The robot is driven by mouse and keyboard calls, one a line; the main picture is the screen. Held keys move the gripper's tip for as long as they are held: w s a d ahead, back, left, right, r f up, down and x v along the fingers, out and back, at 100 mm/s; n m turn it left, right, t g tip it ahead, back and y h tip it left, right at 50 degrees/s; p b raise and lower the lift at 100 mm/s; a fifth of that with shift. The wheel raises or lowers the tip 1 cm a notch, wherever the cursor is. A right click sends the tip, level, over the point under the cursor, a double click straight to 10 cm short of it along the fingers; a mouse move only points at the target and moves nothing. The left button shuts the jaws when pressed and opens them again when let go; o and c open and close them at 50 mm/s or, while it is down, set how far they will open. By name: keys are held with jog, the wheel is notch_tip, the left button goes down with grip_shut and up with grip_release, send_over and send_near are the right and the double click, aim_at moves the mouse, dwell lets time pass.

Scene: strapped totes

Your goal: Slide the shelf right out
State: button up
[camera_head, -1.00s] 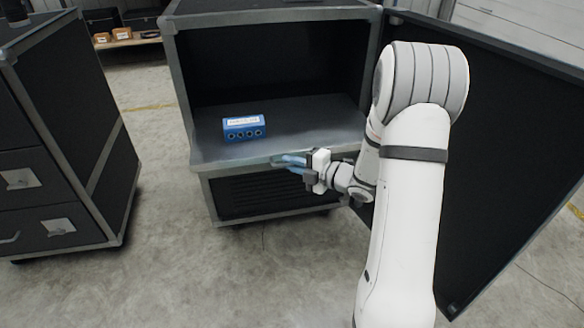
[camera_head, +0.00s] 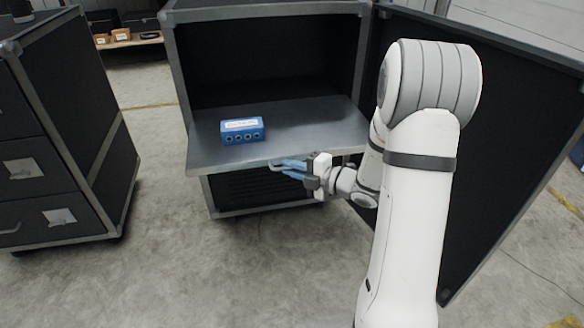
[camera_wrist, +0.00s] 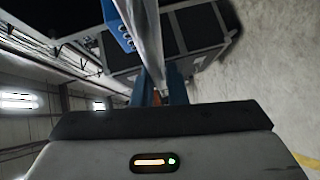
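The shelf (camera_head: 300,125) is a flat grey board that sticks out of the front of a black cabinet with metal edging. In the wrist view the shelf (camera_wrist: 146,35) is seen edge-on as a pale strip running in between my fingers. My gripper (camera_head: 289,168) is at the middle of the shelf's front edge, its blue fingers closed on it. In the wrist view the fingers (camera_wrist: 160,90) lie on either side of the strip. The exact contact is too small to make out.
A blue box (camera_head: 242,130) with a white label and round sockets sits on the shelf, left of centre. The cabinet's door (camera_head: 500,130) stands open on the right, behind my arm. A black drawer cabinet (camera_head: 60,140) stands at left. The floor in front is clear.

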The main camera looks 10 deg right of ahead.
jog(key=o, duration=0.4)
jog(key=shift+s+d, duration=0.1)
jog(key=p+v, duration=0.2)
jog(key=v, duration=0.5)
jog(key=shift+s+d, duration=0.2)
jog(key=shift+s, duration=0.05)
jog(key=w+d+r+m+h+p, duration=0.1)
jog(key=d+r+m+h+p, duration=0.1)
jog(key=r+m+h+p, duration=0.65)
jog(key=d+r+m+h+p, duration=0.35)
jog(key=r+p, duration=0.65)
jog(key=r, duration=0.5)
jog(key=s+a+r+m+g+p, duration=0.3)
jog(key=s+r+m+p, duration=0.1)
jog(key=s, duration=0.3)
jog(key=s+a+r+m+g+p, duration=0.3)
jog(key=s+a+r+m+p, duration=0.1)
jog(key=s+r, duration=0.3)
jog(key=s+a+r+m+g+p, duration=0.2)
jog(key=s+a+r+m+p, duration=0.1)
jog(key=s+r+m+p, duration=0.2)
jog(key=shift+s+a+r+g+p, duration=0.15)
jog(key=shift+s+r+g+p, duration=0.2)
jog(key=shift+s, duration=0.35)
jog(key=shift+s+a+r+g+p, duration=0.15)
jog(key=shift+s+p, duration=0.3)
jog(key=shift+s, duration=0.25)
